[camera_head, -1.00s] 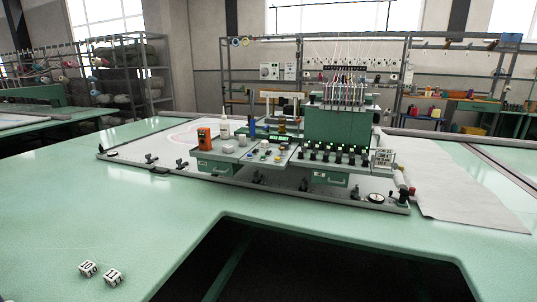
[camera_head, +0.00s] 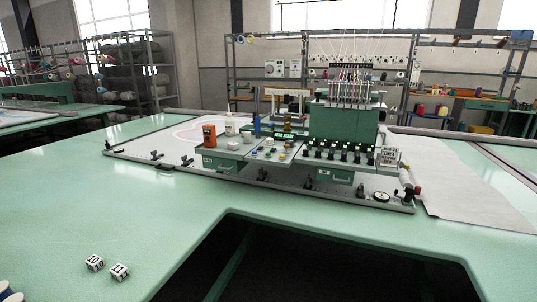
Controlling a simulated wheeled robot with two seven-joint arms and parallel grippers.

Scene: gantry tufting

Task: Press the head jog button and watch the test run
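The green tufting head machine (camera_head: 338,127) stands on a frame on the pale green table. Its control panel (camera_head: 262,152) at the front left carries several small coloured buttons and knobs. I cannot tell which one is the head jog button. A small green-lit display (camera_head: 283,133) sits behind the buttons, its text seeming to read as ready. A row of dark knobs with green lights (camera_head: 338,152) runs along the machine's front. Many coloured threads (camera_head: 348,88) rise from its top. Neither of my grippers shows.
Two numbered white blocks (camera_head: 107,267) lie at the near left, with blue-and-white spools (camera_head: 9,293) at the corner. A dark cutout opens in the table's front. A dial (camera_head: 381,197) sits at the frame's right.

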